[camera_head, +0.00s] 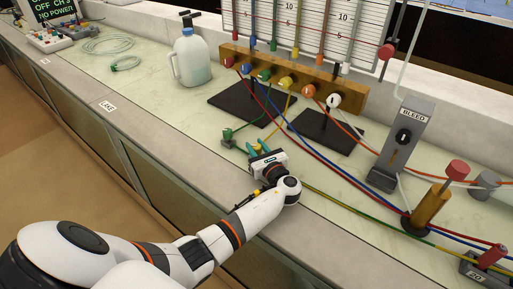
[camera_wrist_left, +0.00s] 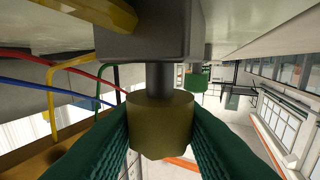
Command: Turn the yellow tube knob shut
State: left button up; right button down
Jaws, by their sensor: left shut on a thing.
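In the left wrist view, a dull yellow cylindrical knob (camera_wrist_left: 160,125) sits on a dark stem that comes out of a grey block (camera_wrist_left: 155,38). My left gripper (camera_wrist_left: 160,140) has its green ribbed fingers on both sides of this knob, shut on it. In the head view my left gripper (camera_head: 259,150) is low over the bench, at the lower end of the yellow tube (camera_head: 289,122). There the gripper hides most of the knob and block. The knob's turn angle cannot be told. My right gripper is not in view.
A green valve (camera_head: 228,138) stands just left of the gripper. Behind are black plates (camera_head: 252,102) and a wooden manifold (camera_head: 240,55) with coloured knobs. Red and blue tubes cross the bench at right, near the BLEED post (camera_head: 408,130). A jug (camera_head: 190,58) stands at back left.

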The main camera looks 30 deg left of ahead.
pick_arm(q)
jog(key=o, duration=1)
jog(key=shift+c, duration=0.2)
jog(key=v, duration=1.2)
jog(key=shift+s, duration=0.1)
